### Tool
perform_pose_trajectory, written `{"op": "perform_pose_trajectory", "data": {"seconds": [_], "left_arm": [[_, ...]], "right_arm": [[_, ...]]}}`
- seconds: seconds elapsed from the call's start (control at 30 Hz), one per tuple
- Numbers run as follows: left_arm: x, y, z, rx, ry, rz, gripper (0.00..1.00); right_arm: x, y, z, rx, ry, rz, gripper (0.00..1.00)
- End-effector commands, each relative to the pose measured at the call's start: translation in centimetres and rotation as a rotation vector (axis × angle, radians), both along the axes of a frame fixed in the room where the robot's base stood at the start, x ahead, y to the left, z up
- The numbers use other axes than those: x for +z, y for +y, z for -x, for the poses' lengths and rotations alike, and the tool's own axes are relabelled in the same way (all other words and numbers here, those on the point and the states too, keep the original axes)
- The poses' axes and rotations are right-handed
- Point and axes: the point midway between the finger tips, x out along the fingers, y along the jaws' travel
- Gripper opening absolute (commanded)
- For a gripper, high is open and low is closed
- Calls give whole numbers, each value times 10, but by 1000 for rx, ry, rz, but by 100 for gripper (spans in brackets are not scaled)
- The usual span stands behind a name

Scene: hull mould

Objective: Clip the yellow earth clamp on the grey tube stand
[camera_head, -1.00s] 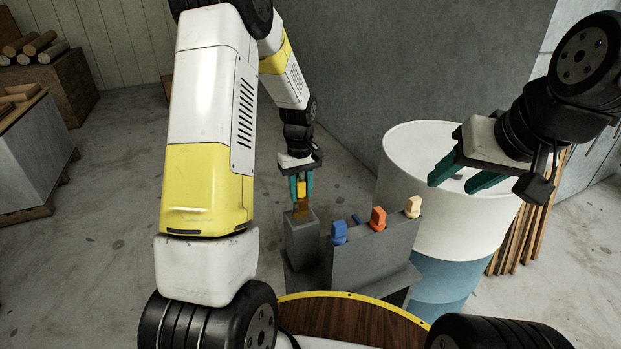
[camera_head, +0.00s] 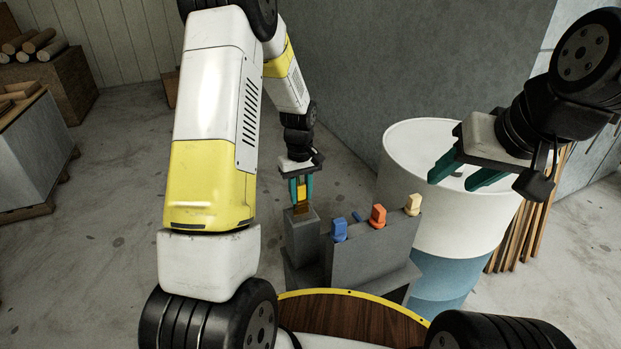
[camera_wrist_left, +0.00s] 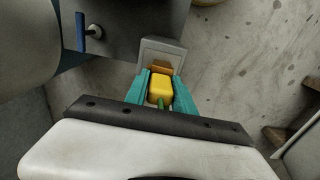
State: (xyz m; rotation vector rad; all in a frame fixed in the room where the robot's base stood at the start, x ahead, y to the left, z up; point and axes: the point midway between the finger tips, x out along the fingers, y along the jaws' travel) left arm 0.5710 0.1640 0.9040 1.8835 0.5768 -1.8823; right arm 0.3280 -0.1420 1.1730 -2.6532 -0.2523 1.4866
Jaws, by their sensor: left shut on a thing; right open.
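The yellow earth clamp (camera_head: 301,191) is between the teal fingers of my left gripper (camera_head: 301,198), which is shut on it. The clamp's yellow body also shows in the left wrist view (camera_wrist_left: 161,89). The grey tube stand (camera_head: 302,238) is a square grey post directly below the gripper. A brownish-orange part shows under the yellow body, at the stand's top. I cannot tell whether it grips the stand's edge. My right gripper (camera_head: 467,178) is open and empty, in front of the white drum.
A grey block beside the stand carries blue (camera_head: 339,229), orange (camera_head: 378,215) and cream (camera_head: 413,204) clamps. A white and blue drum (camera_head: 440,222) stands behind it to the right. A round wooden top with a yellow rim (camera_head: 350,318) is in front.

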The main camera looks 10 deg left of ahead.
Motion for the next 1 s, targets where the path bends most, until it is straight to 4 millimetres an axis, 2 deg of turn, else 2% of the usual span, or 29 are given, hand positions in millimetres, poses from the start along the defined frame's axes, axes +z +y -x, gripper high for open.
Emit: {"op": "perform_pose_trajectory", "data": {"seconds": [0.6,0.9,0.93,1.0], "left_arm": [[-19,0,0,-1,1,1,0],[-20,0,0,0,0,0,0],[-20,0,0,0,0,0,36],[-20,0,0,0,0,0,50]], "right_arm": [[0,0,0,0,0,0,49],[0,0,0,0,0,0,49],[0,0,0,0,0,0,49],[0,0,0,0,0,0,49]]}}
